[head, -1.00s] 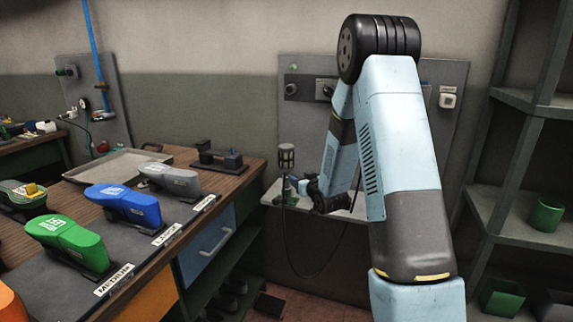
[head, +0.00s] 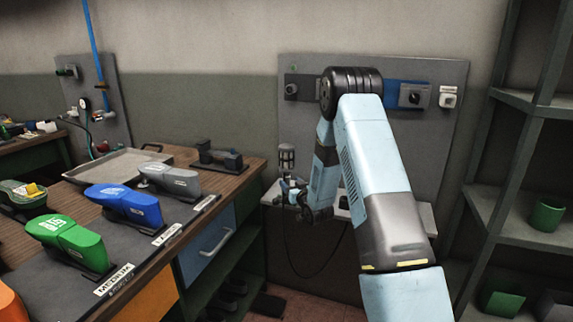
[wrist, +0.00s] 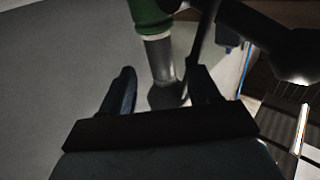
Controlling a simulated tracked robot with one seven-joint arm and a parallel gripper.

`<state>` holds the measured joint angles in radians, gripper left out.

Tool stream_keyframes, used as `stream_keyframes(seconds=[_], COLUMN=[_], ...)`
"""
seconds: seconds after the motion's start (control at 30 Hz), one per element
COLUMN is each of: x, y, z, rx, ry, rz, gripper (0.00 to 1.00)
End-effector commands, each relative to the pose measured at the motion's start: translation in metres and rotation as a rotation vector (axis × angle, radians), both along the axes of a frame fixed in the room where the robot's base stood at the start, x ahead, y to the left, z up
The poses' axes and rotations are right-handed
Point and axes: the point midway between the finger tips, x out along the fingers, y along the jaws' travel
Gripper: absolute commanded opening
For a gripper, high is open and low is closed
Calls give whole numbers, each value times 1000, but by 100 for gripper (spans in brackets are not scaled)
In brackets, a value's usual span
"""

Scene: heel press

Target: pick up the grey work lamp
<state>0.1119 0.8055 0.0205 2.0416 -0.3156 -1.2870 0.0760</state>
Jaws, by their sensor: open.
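The grey work lamp (head: 286,152) appears to be the upright, caged-looking thing at the left end of the wall shelf in the head view. Its lower part is partly hidden by my gripper (head: 290,188), which is small and dark there. In the wrist view my gripper (wrist: 160,70) is open, its two dark fingers apart. A silver cylinder with a green upper part (wrist: 150,14) shows between and beyond the fingertips. I cannot tell whether it is part of the lamp, or whether the fingers touch it.
The wall shelf (head: 425,214) carries the lamp, under a grey panel (head: 435,150) with switches. A dark cord (head: 288,250) hangs below. The workbench at left holds coloured shoe-like forms (head: 125,203) and a tray (head: 115,165). A shelving rack (head: 510,190) stands right.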

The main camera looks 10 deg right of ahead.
Motion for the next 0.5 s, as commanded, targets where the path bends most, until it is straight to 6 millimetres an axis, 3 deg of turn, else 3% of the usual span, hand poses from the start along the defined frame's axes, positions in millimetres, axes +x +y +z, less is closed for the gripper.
stream_keyframes(seconds=[0.27,0.5], x=[17,47], y=[4,13], z=[0,2], rx=[0,0], ry=[1,0], rz=[-1,-1], gripper=[61,61])
